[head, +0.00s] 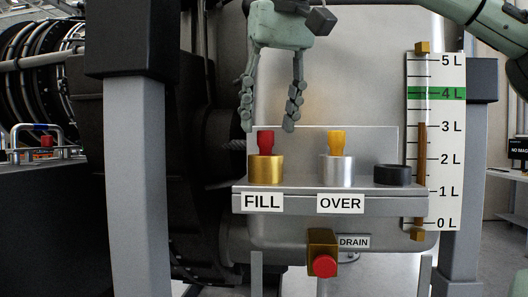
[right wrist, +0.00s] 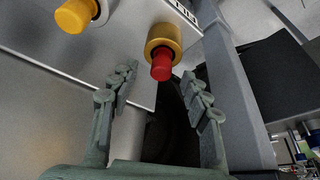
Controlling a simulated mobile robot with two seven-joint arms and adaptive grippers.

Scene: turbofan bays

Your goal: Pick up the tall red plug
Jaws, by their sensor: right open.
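The tall red plug (head: 265,142) stands upright in the brass FILL port (head: 266,170) on the left of the shelf. In the right wrist view the red plug (right wrist: 162,68) shows end-on on its brass port (right wrist: 163,42), ahead of the fingers. My right gripper (head: 268,127) is open and empty, pointing down, with its fingertips just above the height of the plug's top in the head view. In the right wrist view, the gripper (right wrist: 160,88) has its fingers spread on both sides of the plug's line, apart from it. My left gripper is not in view.
A yellow plug (head: 337,142) stands in the silver OVER port (head: 337,170), right of the red plug. A black ring (head: 392,174) lies at the shelf's right end. A level gauge (head: 434,140) rises at right. A red-tipped drain valve (head: 323,258) juts below the shelf (head: 300,204).

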